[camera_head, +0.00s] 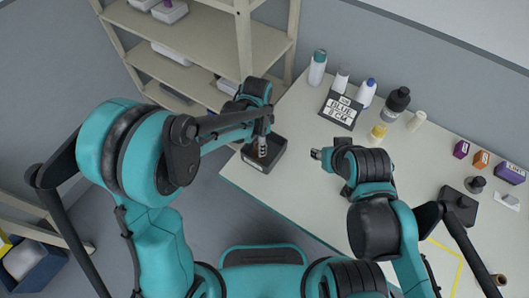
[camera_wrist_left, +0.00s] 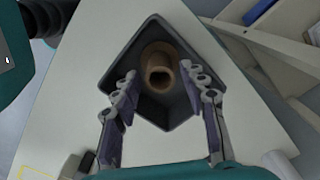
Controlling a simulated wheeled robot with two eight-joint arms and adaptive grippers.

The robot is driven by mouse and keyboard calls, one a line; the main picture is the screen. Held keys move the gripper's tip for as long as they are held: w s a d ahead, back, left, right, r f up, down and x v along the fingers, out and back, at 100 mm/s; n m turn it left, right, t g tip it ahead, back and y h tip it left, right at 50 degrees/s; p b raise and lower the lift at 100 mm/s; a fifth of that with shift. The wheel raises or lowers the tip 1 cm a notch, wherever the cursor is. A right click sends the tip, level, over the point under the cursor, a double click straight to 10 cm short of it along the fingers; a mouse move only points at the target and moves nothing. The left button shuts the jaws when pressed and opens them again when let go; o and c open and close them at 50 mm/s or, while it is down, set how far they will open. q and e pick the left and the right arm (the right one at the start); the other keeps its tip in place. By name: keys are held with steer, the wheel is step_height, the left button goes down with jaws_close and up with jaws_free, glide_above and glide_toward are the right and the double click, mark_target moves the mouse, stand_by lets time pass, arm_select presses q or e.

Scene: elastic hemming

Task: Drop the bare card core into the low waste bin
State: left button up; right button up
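The bare card core (camera_wrist_left: 160,56), a brown hollow tube, is inside the low waste bin (camera_wrist_left: 129,58) in the left wrist view, near its far corner. The bin is dark grey and square, and in the head view it stands at the table's corner (camera_head: 279,164). My left gripper (camera_wrist_left: 158,78) is over the bin with its fingers spread. A gap shows between each finger and the core. In the head view the left gripper (camera_head: 262,148) points down into the bin and the core is hidden. My right gripper (camera_head: 318,154) is above the table, empty as far as I see.
Small boxes (camera_head: 481,159) are at the right. A wooden shelf (camera_head: 205,72) rises behind the bin. The white tabletop (camera_head: 290,195) is clear between the arms.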

arm_select(q)
steer(key=shift+r, duration=0.1)
step_height(320, 180, up, 12)
stand_by(0.6)
stand_by(0.4)
steer(key=s+a+f+n+t+b, duration=0.1)
steer(key=s+a+n+t+b, duration=0.1)
steer(key=s+a+n, duration=0.4)
steer(key=s+a+f+n+t+b, duration=0.1)
steer(key=s+a+n+t+b, duration=0.1)
steer(key=s+a+n+t, duration=0.3)
steer(key=shift+s+a+n, duration=0.55)
steer(key=shift+a+n, duration=1.05)
steer(key=shift+a, duration=1.75)
steer(key=shift+f, duration=0.15)
